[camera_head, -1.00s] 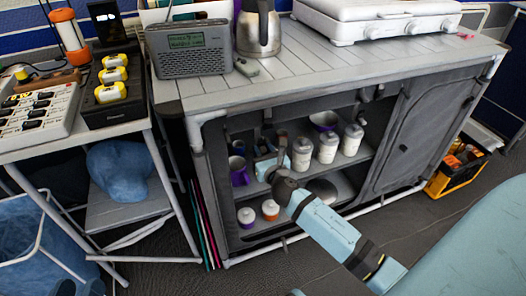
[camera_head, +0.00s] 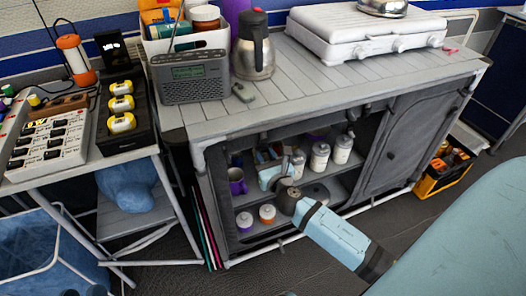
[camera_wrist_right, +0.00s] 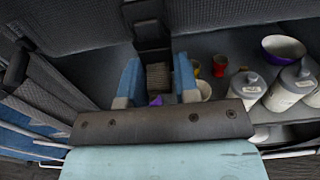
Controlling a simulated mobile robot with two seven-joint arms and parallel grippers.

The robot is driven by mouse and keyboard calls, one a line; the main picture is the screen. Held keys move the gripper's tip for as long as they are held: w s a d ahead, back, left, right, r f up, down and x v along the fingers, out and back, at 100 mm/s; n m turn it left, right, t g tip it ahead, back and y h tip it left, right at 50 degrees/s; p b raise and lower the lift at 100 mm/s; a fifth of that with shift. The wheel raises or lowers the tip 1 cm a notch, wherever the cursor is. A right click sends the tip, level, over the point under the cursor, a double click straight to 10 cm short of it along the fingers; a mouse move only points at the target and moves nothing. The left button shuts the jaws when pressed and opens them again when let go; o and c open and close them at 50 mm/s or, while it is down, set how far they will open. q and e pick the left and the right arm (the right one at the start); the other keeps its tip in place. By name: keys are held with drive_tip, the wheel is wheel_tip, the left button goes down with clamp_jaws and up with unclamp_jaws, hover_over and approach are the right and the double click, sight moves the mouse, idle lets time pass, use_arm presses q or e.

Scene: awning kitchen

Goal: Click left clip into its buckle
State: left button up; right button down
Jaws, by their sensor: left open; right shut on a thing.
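My right gripper (camera_head: 268,174) reaches from the right into the open left side of the grey cupboard (camera_head: 228,199). In the right wrist view, its light blue fingers (camera_wrist_right: 157,78) are shut on the left clip (camera_wrist_right: 158,79), a dark, ribbed piece between them. A dark strap (camera_wrist_right: 150,32) hangs above it from the cupboard's top edge. The buckle cannot be told apart from the strap, so I cannot tell whether they touch. What seems to be my left gripper (camera_head: 95,290) shows only as a dark sliver at the bottom left edge.
White bottles (camera_head: 320,156) and a purple mug (camera_head: 237,182) stand on the shelf near my right gripper; capped jars (camera_head: 267,214) stand below. A kettle (camera_head: 255,48), radio (camera_head: 190,78) and stove (camera_head: 360,28) are on top. A side table (camera_head: 75,175) stands left.

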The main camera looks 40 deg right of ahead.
drive_tip(key=shift+s+r, duration=0.1)
drive_tip(key=shift+r, duration=0.05)
drive_tip(key=c, duration=1)
unclamp_jaws()
drive_tip(key=shift+r, duration=0.1)
drive_tip(key=shift+s, duration=0.1)
